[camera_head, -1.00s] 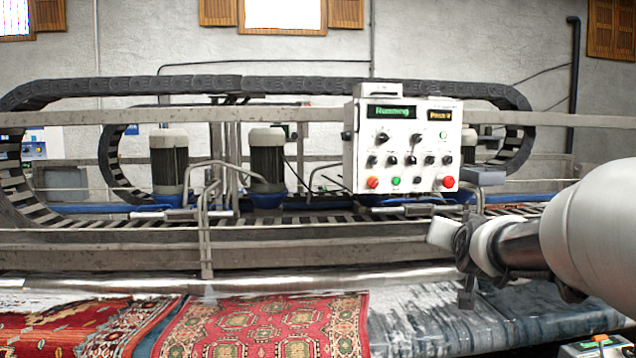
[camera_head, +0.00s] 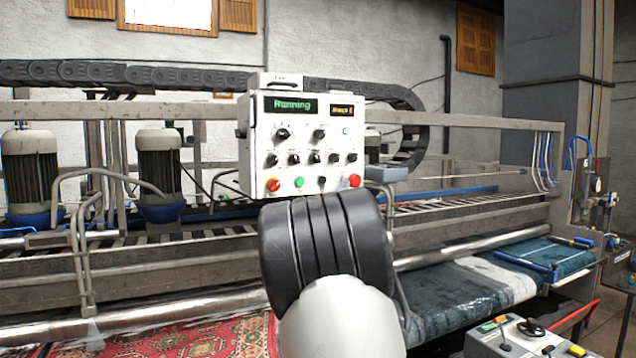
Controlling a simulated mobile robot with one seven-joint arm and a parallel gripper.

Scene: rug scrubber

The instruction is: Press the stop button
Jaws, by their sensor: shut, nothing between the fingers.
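The white control panel (camera_head: 306,145) stands upright on the machine's rail, just above my arm in the picture. Its green display (camera_head: 291,105) reads "Running"; a smaller amber display (camera_head: 342,110) sits to its right. The bottom row has a red button (camera_head: 272,185) at left, a green button (camera_head: 299,183), a black one (camera_head: 322,182), and another red button (camera_head: 354,180) at right. No label telling which red one is stop is readable. My white and black arm fills the lower middle, below the panel; my gripper is not visible.
The rug machine's metal rails (camera_head: 470,122) run across the view, with motors (camera_head: 158,170) at left. A red rug (camera_head: 190,335) lies below left and a blue rug (camera_head: 465,300) below right. A second control box (camera_head: 520,338) stands at bottom right.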

